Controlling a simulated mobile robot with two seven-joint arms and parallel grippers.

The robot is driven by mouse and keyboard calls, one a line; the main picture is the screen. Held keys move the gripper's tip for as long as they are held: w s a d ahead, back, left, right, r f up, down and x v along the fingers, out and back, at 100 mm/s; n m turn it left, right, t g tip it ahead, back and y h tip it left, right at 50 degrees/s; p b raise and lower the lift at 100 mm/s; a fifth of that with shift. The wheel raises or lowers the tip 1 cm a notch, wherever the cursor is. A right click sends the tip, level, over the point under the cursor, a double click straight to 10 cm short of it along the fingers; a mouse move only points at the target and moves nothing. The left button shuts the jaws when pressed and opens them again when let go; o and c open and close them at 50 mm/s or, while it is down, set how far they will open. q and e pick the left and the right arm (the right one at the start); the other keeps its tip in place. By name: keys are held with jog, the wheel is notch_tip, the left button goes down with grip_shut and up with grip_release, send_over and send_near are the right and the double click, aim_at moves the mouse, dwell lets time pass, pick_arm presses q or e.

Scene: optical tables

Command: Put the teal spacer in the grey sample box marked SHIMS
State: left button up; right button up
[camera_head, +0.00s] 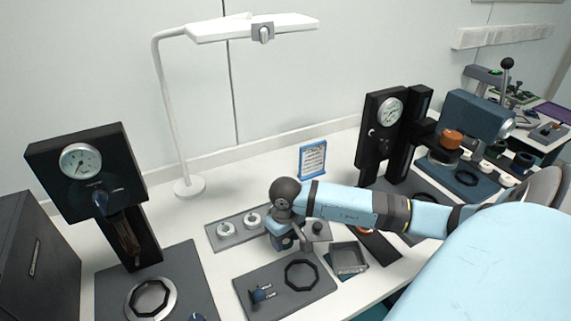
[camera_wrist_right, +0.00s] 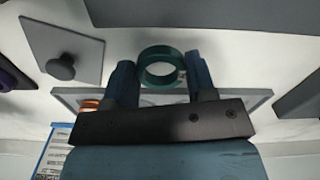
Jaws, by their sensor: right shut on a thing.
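The teal spacer (camera_wrist_right: 161,53) is a ring, seen between the two fingers of my right gripper (camera_wrist_right: 160,74) in the right wrist view. My right gripper is shut on it. In the head view my right gripper (camera_head: 286,243) points down over the bench, and the spacer is hard to make out there. An open grey box (camera_head: 349,256) stands to the right of the gripper, apart from it. It looks like the sample box, but I cannot read a SHIMS mark. My left gripper is not in view.
A grey plate with a dark knob (camera_head: 317,228) lies close beside the gripper; it also shows in the right wrist view (camera_wrist_right: 62,48). A dark mat (camera_head: 262,277) with a black ring (camera_head: 301,262) is in front. Black gauge stands (camera_head: 82,160) (camera_head: 378,128) rise at left and right.

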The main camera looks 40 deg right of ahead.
jog(key=shift+f, duration=0.95)
jog(key=o, duration=1)
jog(key=shift+c, duration=0.2)
jog(key=shift+r, duration=0.1)
